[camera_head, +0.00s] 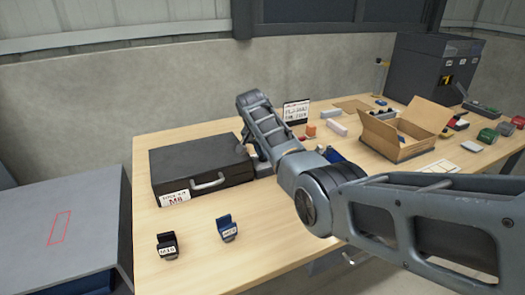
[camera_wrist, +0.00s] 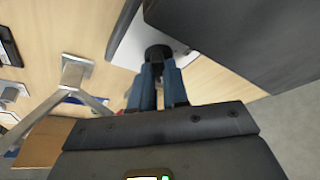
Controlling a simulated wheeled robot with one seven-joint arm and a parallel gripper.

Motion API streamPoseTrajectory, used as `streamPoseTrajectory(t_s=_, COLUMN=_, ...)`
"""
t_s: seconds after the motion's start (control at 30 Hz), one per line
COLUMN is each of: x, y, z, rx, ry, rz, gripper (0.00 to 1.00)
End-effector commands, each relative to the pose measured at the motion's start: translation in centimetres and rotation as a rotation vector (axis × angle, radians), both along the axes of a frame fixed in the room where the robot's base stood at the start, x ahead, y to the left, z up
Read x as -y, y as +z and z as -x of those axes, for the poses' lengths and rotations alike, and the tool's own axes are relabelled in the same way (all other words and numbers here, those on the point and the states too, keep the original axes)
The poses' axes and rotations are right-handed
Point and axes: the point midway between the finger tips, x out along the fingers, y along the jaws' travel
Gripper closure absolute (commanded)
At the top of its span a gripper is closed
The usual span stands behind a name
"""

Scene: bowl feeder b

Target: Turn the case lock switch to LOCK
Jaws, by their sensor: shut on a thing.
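The black case (camera_head: 200,163) lies closed on the table at the left, with a grey handle and a white label on its front. It also shows as a dark block at the upper right of the wrist view (camera_wrist: 235,35). My gripper (camera_wrist: 161,66) points at a round black knob (camera_wrist: 158,52) on a pale plate beside the case, and its blue fingers are shut on it. This knob looks like the case lock switch. Its marking and turned position cannot be read. In the head view my arm reaches to the right side of the case and hides the switch.
Two small holders, one black (camera_head: 167,246) and one blue (camera_head: 227,229), stand in front of the case. An open cardboard box (camera_head: 405,130) and a dark machine (camera_head: 432,70) stand to the right. A white sign (camera_head: 296,112) stands behind my arm.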

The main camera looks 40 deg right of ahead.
Motion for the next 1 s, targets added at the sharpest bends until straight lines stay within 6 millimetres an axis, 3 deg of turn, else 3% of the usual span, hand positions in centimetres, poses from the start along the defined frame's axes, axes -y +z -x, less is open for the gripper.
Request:
streamPoseTrajectory(t_s=0.03, x=0.0, y=0.0, z=0.0, rx=0.001, ry=-0.002, rz=0.0, gripper=1.0)
streamPoseTrajectory(t_s=0.07, x=0.0, y=0.0, z=0.0, rx=0.001, ry=-0.002, rz=0.0, gripper=0.84)
streamPoseTrajectory(t_s=0.33, x=0.0, y=0.0, z=0.0, rx=0.001, ry=0.0, rz=0.0, gripper=0.6)
streamPoseTrajectory(t_s=0.67, x=-0.2, y=0.5, z=0.0, rx=0.001, ry=0.001, rz=0.001, gripper=0.6)
streamPoseTrajectory(t_s=1.0, x=-1.9, y=5.1, z=0.9, rx=0.004, ry=0.0, rz=0.0, gripper=0.6)
